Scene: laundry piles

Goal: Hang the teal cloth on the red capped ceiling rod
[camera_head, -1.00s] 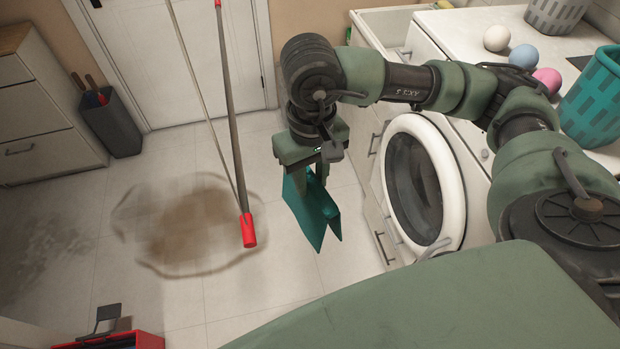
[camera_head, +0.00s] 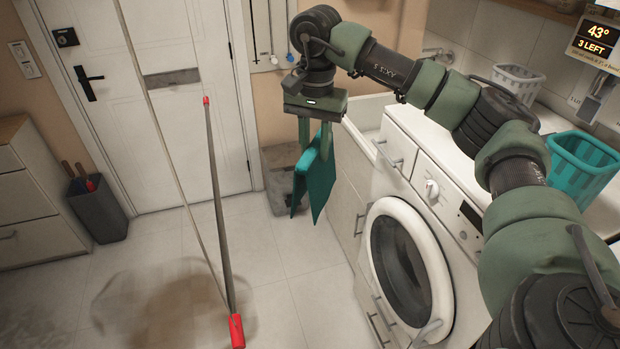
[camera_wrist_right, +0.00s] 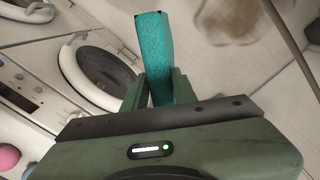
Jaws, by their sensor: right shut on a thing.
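The teal cloth (camera_head: 319,180) hangs folded from my right gripper (camera_head: 314,146), which is shut on it. In the right wrist view the cloth (camera_wrist_right: 154,55) stands out from between the fingers of the right gripper (camera_wrist_right: 160,92). The ceiling rod (camera_head: 217,205) is a long grey bar with red caps at both ends, held by a thin cord. It hangs left of the cloth, clearly apart from it. Its near cap (camera_head: 237,332) is at the bottom of the head view. My left gripper is not in view.
A white washing machine (camera_head: 455,225) stands right of the cloth, with a teal basket (camera_head: 583,160) on top. A white door (camera_head: 150,110) is behind the rod. A dark bin (camera_head: 97,210) and drawers (camera_head: 35,205) stand at left. The floor below the rod is stained.

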